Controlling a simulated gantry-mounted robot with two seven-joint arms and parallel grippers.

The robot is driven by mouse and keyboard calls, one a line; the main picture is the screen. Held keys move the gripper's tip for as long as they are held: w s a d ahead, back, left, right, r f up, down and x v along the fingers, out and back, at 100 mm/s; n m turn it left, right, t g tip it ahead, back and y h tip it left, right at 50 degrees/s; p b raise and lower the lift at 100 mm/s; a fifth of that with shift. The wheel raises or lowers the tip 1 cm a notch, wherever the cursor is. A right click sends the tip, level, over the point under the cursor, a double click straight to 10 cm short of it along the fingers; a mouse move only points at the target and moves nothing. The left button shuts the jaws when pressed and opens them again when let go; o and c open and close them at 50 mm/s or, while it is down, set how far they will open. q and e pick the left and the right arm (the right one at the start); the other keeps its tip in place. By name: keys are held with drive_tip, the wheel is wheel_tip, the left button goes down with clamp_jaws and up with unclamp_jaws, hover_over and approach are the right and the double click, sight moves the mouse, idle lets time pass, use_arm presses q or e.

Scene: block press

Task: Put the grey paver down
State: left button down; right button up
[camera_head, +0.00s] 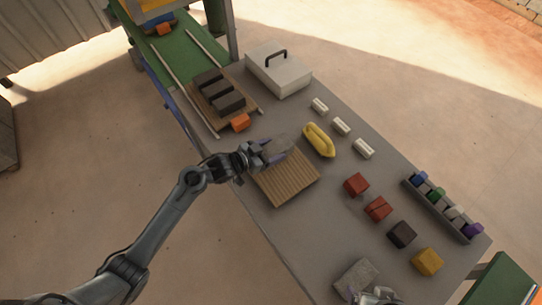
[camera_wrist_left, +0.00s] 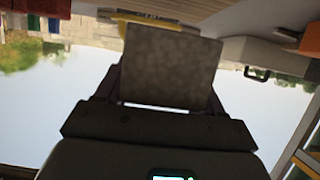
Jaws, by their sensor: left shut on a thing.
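The grey paver (camera_head: 278,147) is in the jaws of my left gripper (camera_head: 264,153), over the far edge of the slatted wooden board (camera_head: 287,184). The head view does not clearly show whether paver and board touch. In the left wrist view the paver (camera_wrist_left: 171,65) fills the space between the fingers of my left gripper (camera_wrist_left: 168,85). The board's near part is bare. A second grey block (camera_head: 356,276) lies at the table's near end. My right gripper (camera_head: 377,295) shows only partly beside it at the bottom edge, and its jaws are unclear.
A yellow tray (camera_head: 319,140) stands right of the paver.

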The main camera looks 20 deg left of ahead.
use_arm(q)
drive_tip(key=shift+f+b, duration=0.45)
drive_tip(key=shift+f, duration=1.4)
drive_tip(key=shift+f, duration=0.15)
drive_tip(key=shift+c, duration=0.6)
unclamp_jaws()
drive_tip(key=shift+f, duration=0.1)
